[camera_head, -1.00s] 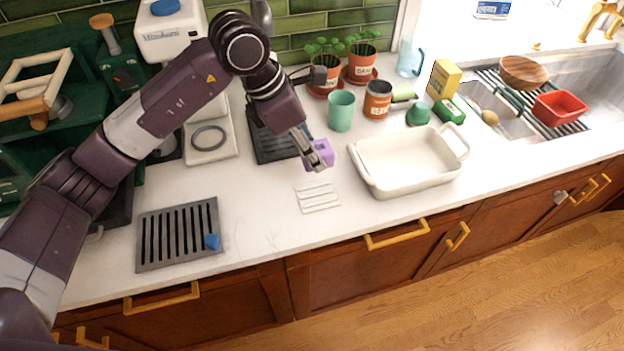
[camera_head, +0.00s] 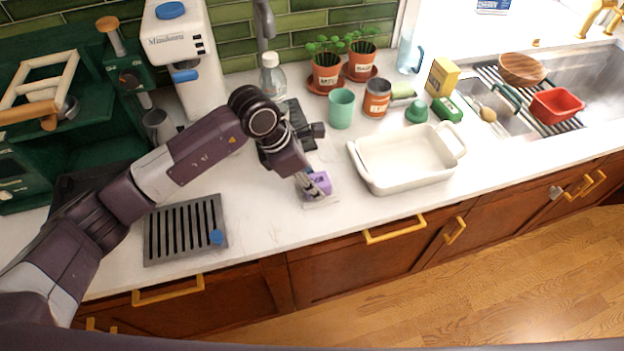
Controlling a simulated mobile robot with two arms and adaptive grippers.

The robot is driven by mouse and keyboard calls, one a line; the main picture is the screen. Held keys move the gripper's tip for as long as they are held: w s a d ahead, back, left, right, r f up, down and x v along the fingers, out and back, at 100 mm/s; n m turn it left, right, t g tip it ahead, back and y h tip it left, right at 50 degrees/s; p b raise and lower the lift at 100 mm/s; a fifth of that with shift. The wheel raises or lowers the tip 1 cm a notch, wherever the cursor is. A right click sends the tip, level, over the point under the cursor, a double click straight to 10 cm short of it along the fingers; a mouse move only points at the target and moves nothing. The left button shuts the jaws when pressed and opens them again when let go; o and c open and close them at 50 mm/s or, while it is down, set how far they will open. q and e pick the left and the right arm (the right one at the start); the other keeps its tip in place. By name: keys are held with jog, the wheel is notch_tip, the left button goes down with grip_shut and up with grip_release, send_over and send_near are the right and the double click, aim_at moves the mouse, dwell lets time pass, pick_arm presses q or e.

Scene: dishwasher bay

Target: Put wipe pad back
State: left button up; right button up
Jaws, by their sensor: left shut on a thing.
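My left gripper (camera_head: 308,184) is shut on a purple pad (camera_head: 320,182), which looks like the wipe pad. It holds the pad low over a small white slatted rack (camera_head: 322,204) on the counter. The pad and gripper cover most of the rack; only its front edge shows. I cannot tell whether the pad touches the rack. My right gripper is not in view.
A white baking dish (camera_head: 360,178) stands close to the right of the pad. A dark slotted grate (camera_head: 150,240) with a blue knob lies to the left. A green cup (camera_head: 341,108) and a rust-coloured can (camera_head: 377,98) stand behind. The counter (camera_head: 260,215) between grate and rack is clear.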

pick_arm(q)
jog(key=shift+f, duration=0.15)
jog(key=o, duration=1)
jog(key=shift+o, duration=0.2)
jog(key=shift+r, duration=0.3)
jog(key=b+v, duration=0.4)
jog(key=v, duration=0.7)
jog(key=shift+r, duration=0.4)
jog(key=shift+a, duration=0.15)
